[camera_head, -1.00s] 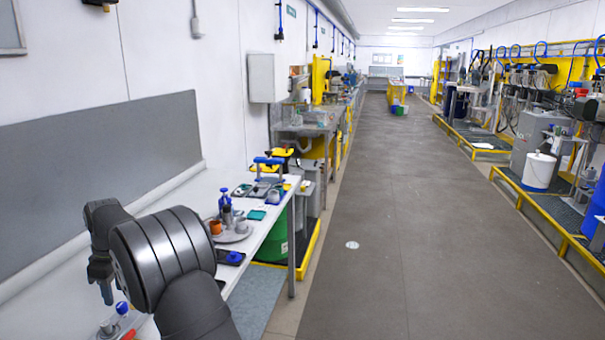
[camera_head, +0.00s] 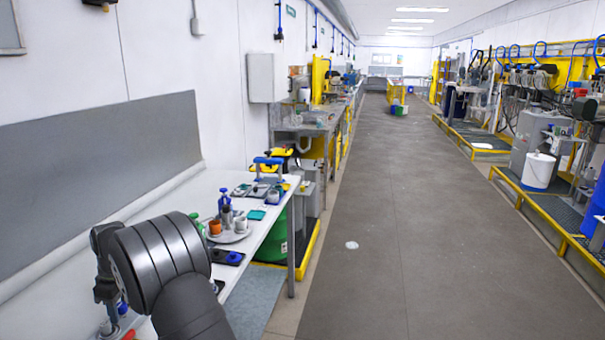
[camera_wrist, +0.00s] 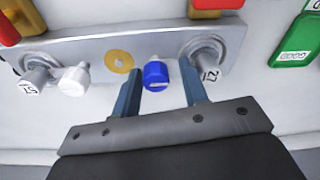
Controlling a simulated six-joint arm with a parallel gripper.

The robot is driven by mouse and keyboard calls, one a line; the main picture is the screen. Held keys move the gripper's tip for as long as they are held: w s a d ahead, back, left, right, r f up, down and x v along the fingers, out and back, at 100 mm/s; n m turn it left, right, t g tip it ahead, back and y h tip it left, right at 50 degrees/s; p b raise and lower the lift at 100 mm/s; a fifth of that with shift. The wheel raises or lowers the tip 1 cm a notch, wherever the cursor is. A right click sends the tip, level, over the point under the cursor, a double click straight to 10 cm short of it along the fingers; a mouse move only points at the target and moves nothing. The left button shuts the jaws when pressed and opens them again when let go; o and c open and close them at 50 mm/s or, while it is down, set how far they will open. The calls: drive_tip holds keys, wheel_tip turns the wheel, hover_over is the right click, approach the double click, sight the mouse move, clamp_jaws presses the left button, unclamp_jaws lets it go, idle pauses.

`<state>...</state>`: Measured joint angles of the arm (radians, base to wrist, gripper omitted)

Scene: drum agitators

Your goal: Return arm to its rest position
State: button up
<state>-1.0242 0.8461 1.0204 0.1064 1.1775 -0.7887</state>
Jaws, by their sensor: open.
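My gripper (camera_head: 110,312) hangs low over the near left end of the white bench, partly hidden behind my arm link. In the wrist view my gripper (camera_wrist: 159,80) is open, its two blue-grey fingers apart. A blue-capped piece (camera_wrist: 156,76) appears between the fingers, with a gap on each side, in front of a grey metal plate (camera_wrist: 110,48). A white-capped piece (camera_wrist: 75,80) is to its left. Metal cylinders with number labels are at both ends of the plate. The rest position itself is not marked in any view.
Red pieces (camera_wrist: 215,4) and a green labelled block (camera_wrist: 296,45) lie around the plate. Further along the bench (camera_head: 268,235) are a round tray (camera_head: 226,239) with small cups, a blue-topped tool and dark pads.

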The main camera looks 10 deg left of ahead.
idle(0.3)
wheel_tip(320, 180, up, 6)
drive_tip(key=shift+r, duration=0.1)
wheel_tip(320, 180, down, 6)
drive_tip(key=shift+f, duration=0.25)
drive_tip(key=m, duration=0.2)
drive_tip(key=shift+r+m, duration=0.1)
drive_tip(key=shift+m, duration=0.3)
drive_tip(key=m+t, duration=0.1)
drive_tip(key=m, duration=0.3)
drive_tip(key=shift+a, duration=0.1)
drive_tip(key=shift+m, duration=0.4)
drive_tip(key=shift+f, duration=0.2)
drive_tip(key=shift+o, duration=0.7)
drive_tip(key=shift+f, duration=0.1)
